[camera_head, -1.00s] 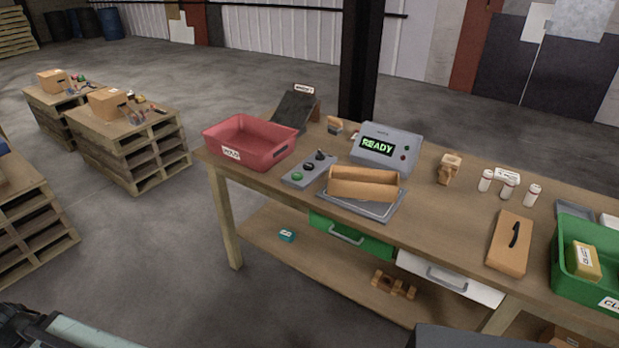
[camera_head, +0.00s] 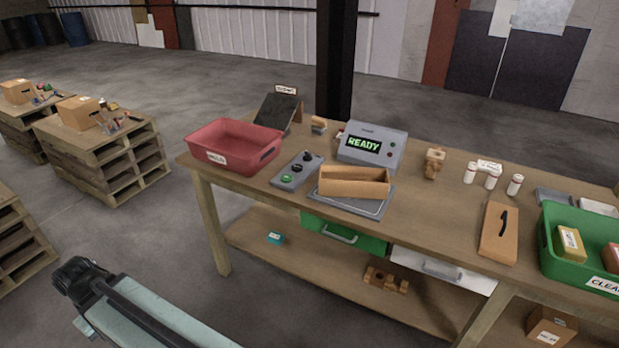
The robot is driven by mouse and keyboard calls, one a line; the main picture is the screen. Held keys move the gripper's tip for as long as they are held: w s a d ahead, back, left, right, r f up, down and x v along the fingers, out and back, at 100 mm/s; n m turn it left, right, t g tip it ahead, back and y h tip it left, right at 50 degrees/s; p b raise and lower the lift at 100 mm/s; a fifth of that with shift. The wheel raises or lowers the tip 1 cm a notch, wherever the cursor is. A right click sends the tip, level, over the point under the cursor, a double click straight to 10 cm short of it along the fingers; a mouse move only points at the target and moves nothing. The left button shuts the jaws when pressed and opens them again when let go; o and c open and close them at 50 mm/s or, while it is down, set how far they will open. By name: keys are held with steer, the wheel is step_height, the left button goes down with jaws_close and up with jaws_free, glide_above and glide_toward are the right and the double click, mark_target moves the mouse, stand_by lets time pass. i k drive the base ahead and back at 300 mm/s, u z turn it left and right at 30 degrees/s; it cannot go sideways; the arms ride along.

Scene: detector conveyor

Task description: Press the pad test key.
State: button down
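A small grey control panel (camera_head: 298,170) lies on the workbench between the red bin and the open box. It carries a green button (camera_head: 287,178) at its near end and two dark controls behind it. I cannot read which one is the pad test key. A grey detector unit (camera_head: 371,146) with a green READY display stands behind the box. An open cardboard box (camera_head: 354,182) sits on a flat grey pad (camera_head: 372,207). My arm shows at the lower left, in front of the bench and apart from it. My gripper's fingers cannot be made out.
A red bin (camera_head: 236,146) stands left of the panel. A green bin (camera_head: 553,262), a wooden board with a black handle (camera_head: 498,233) and several white bottles are on the right. Pallets (camera_head: 108,158) stand at left. Open floor lies before the bench.

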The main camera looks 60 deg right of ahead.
mark_target(285, 178)
steer(key=z, duration=0.2)
steer(key=i, duration=1)
steer(key=u, duration=0.05)
